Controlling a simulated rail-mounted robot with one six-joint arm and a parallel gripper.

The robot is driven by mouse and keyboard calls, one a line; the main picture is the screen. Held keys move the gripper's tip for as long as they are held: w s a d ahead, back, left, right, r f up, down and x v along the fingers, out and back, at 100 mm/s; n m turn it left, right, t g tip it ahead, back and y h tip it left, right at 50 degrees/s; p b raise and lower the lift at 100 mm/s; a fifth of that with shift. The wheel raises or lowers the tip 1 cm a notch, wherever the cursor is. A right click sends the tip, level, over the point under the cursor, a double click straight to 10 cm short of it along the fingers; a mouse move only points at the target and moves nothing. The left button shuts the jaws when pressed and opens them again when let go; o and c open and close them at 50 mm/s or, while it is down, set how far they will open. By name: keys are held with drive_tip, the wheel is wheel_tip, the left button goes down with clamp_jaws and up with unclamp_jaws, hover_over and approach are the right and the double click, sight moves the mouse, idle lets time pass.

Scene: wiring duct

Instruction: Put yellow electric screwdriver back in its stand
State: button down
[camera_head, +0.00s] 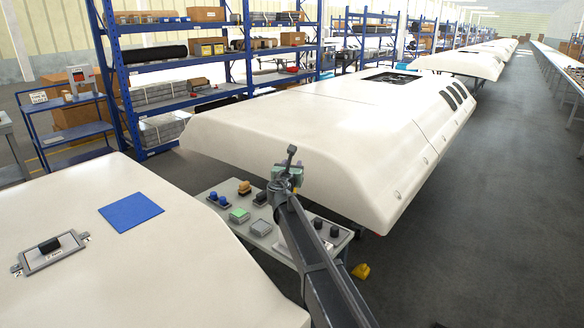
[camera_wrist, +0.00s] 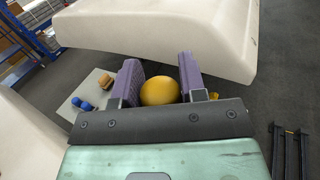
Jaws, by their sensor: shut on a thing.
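My gripper (camera_wrist: 160,88) is shut on the yellow electric screwdriver (camera_wrist: 160,92), which shows as a round yellow end between the purple finger pads. The rest of the screwdriver is hidden below the fingers. In the head view my gripper (camera_head: 284,178) is over the grey work table, beside the corner of the large white panel, and the screwdriver is mostly hidden there. I cannot make out the screwdriver's stand for certain; several small dark holders, such as one black holder (camera_head: 317,223), stand on the table's right part.
The grey table (camera_head: 219,193) carries blue items (camera_head: 218,198), an orange-brown item (camera_head: 244,187), a green-topped box (camera_head: 239,215) and a grey box (camera_head: 261,228). White panels (camera_head: 300,130) flank it. A yellow object (camera_head: 361,271) is low, right of my arm. Open floor lies right.

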drive_tip(key=shift+f+b, duration=5.45)
drive_tip(key=shift+f, duration=0.2)
drive_tip(key=c, duration=0.6)
unclamp_jaws()
drive_tip(key=s+a, duration=0.1)
drive_tip(key=s, duration=0.9)
drive_tip(key=shift+s+a, duration=0.15)
drive_tip(key=shift+s, duration=0.2)
